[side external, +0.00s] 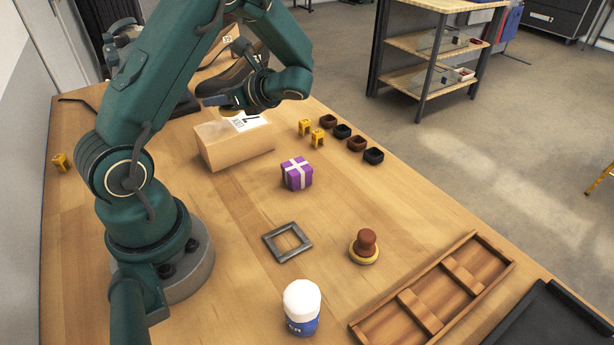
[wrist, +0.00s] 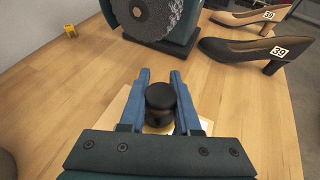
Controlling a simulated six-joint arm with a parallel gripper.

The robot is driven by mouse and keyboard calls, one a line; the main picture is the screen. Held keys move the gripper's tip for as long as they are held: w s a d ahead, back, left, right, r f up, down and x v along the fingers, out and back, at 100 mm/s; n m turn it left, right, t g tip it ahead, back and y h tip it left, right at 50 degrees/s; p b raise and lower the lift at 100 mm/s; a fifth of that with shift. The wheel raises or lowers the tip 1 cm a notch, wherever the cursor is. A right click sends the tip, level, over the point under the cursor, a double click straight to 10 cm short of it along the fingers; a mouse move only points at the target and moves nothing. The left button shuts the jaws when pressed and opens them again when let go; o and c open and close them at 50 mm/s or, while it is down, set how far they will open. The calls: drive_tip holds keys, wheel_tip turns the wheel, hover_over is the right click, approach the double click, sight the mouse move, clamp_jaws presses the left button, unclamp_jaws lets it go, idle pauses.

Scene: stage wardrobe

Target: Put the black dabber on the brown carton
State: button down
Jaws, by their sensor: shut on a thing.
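The black dabber (wrist: 160,103) shows its dark round knob in the wrist view, between the two blue fingers of my gripper (wrist: 159,82). My gripper is shut on it. In the side view my gripper (side external: 217,102) is over the brown carton (side external: 238,150), close above its top. The dabber is mostly hidden there by the gripper; whether it touches the carton I cannot tell. The carton is a tan box with a white label on top; a strip of it shows beneath the fingers in the wrist view (wrist: 115,112).
A purple gift box (side external: 297,174), several small dark and yellow pieces (side external: 341,131), a grey frame (side external: 287,242), a brown-knobbed dabber (side external: 365,247), a blue-white bottle (side external: 302,307) and a wooden tray (side external: 403,298) share the table. Shoes (wrist: 245,47) stand beyond the carton.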

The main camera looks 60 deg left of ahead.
sight(223, 121)
drive_tip(key=shift+f, duration=1.35)
drive_tip(key=shift+f, duration=0.1)
drive_tip(key=c, duration=0.6)
unclamp_jaws()
